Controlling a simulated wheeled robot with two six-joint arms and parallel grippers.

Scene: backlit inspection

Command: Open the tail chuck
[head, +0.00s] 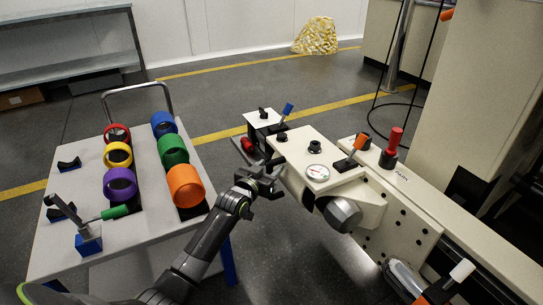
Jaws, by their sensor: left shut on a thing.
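A cream machine head (305,150) stands right of centre, with a round gauge (318,172), an orange-tipped lever (360,142) and a black knob (315,146) on top. A blue-tipped lever (287,109) stands on a smaller cream block (266,119) behind it. I cannot tell for certain which part is the tail chuck. My left gripper (268,178) is at the near left side of the machine head, shut on a small dark part that its fingers mostly hide. My right gripper is not in view.
A white cart (60,235) at left carries several coloured rings, including an orange one (185,185), and a green-handled lever (115,212). A red knob (394,139) stands on the long machine bed (440,205) at right. Floor shows between cart and machine.

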